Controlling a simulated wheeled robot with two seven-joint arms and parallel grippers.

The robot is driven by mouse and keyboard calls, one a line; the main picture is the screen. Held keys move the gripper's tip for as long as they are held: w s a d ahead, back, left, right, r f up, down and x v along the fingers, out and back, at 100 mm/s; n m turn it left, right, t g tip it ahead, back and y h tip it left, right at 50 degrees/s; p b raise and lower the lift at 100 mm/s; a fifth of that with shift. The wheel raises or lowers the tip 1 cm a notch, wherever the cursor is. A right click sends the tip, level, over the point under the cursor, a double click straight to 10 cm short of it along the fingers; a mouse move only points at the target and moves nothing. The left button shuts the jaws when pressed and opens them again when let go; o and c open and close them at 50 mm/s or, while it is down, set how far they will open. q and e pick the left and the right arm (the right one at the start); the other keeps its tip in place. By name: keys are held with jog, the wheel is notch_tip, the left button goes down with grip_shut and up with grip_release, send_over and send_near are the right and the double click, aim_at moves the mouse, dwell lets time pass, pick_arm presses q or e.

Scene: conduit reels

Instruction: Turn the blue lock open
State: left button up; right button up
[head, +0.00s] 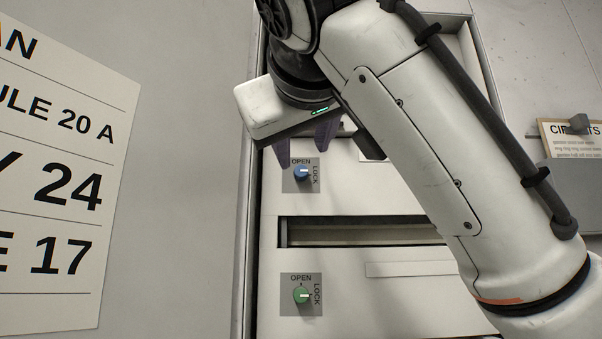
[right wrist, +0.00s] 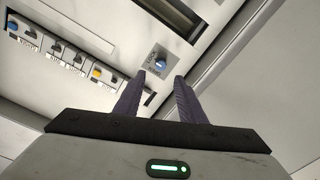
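The blue lock (head: 302,172) is a round knob on a grey plate marked OPEN at the top and LOCK at the right. Its white pointer points right, towards LOCK. My right gripper (head: 304,155) is just above the knob in the head view, its two dark purple fingers spread apart. In the right wrist view the blue knob (right wrist: 160,62) shows just beyond the fingertips, between the two fingers (right wrist: 160,78). The gripper is open and empty; I see no contact with the knob. My left gripper is not in view.
A green knob (head: 302,295) on a similar plate sits below, its pointer towards LOCK. A dark recessed slot (head: 360,231) lies between the two locks. A large printed sign (head: 60,180) stands at left. The right wrist view shows switches and a yellow knob (right wrist: 97,72).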

aim_at(301, 169)
jog(key=w+p, duration=0.1)
jog(key=w, duration=0.6)
jog(key=shift+w+a, duration=0.1)
jog(key=shift+w, duration=0.05)
grip_shut()
